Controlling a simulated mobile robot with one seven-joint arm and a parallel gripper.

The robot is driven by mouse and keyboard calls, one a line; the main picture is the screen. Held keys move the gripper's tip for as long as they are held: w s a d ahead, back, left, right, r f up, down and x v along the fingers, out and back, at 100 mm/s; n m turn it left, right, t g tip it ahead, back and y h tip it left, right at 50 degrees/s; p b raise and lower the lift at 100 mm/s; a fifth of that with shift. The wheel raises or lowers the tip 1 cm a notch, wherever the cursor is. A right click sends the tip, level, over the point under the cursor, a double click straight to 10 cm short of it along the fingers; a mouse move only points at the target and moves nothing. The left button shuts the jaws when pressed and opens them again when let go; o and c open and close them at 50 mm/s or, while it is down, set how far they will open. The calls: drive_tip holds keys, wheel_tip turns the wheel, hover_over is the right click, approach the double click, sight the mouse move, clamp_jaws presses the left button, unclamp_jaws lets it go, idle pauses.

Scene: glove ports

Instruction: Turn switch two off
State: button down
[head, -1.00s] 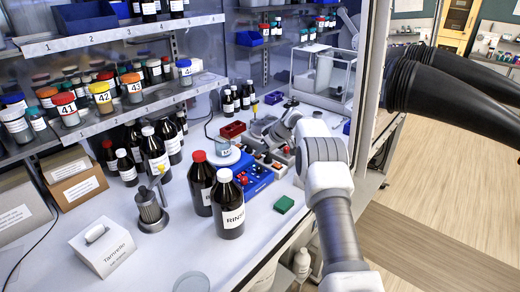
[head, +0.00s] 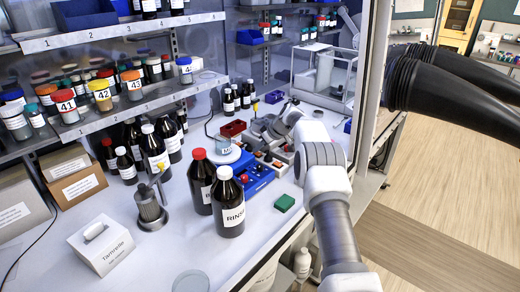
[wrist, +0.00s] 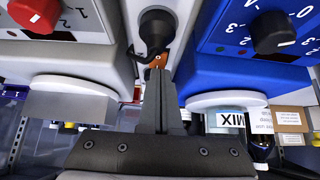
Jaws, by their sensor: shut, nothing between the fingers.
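My gripper (wrist: 158,75) is shut, its two fingers together and empty. In the wrist view its tips are right beside a small orange part (wrist: 158,60) below a round black fitting (wrist: 157,28) on a pale housing; I cannot tell if they touch. This looks like a switch, but its number is not readable, so I cannot tell which is switch two. In the head view my arm reaches over the small devices beside the blue box (head: 258,180), and the fingertips are hidden.
In the wrist view a blue panel with a black knob (wrist: 272,32) is on the right, and a pale panel with a red knob (wrist: 34,12) on the left. Dark bottles (head: 229,205) stand near the blue box. A green block (head: 285,202) lies on the bench.

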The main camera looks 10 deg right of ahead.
drive_tip(key=shift+r, duration=0.1)
idle(0.3)
drive_tip(key=b+v, duration=0.2)
drive_tip(key=v, duration=1.5)
drive_tip(key=shift+b, duration=0.35)
drive_tip(key=shift+s+r, duration=0.1)
drive_tip(key=s+a+r+m+h, duration=0.1)
drive_tip(key=s+a+r, duration=0.25)
drive_tip(key=s, duration=0.45)
drive_tip(key=s+a+r+m+h, duration=0.15)
drive_tip(key=s+r, duration=0.25)
drive_tip(key=s, duration=0.4)
drive_tip(key=s+a+r+m, duration=0.1)
drive_tip(key=s+a+r, duration=0.25)
drive_tip(key=s, duration=0.35)
drive_tip(key=s+f+m+h, duration=0.1)
drive_tip(key=s+f+m, duration=0.1)
drive_tip(key=s, duration=1)
drive_tip(key=s+f+m+h, duration=0.1)
drive_tip(key=s+f, duration=0.3)
drive_tip(key=s, duration=0.8)
drive_tip(key=shift+s+d+m, duration=0.3)
drive_tip(key=shift+s+m, duration=0.1)
drive_tip(key=shift+m, duration=0.25)
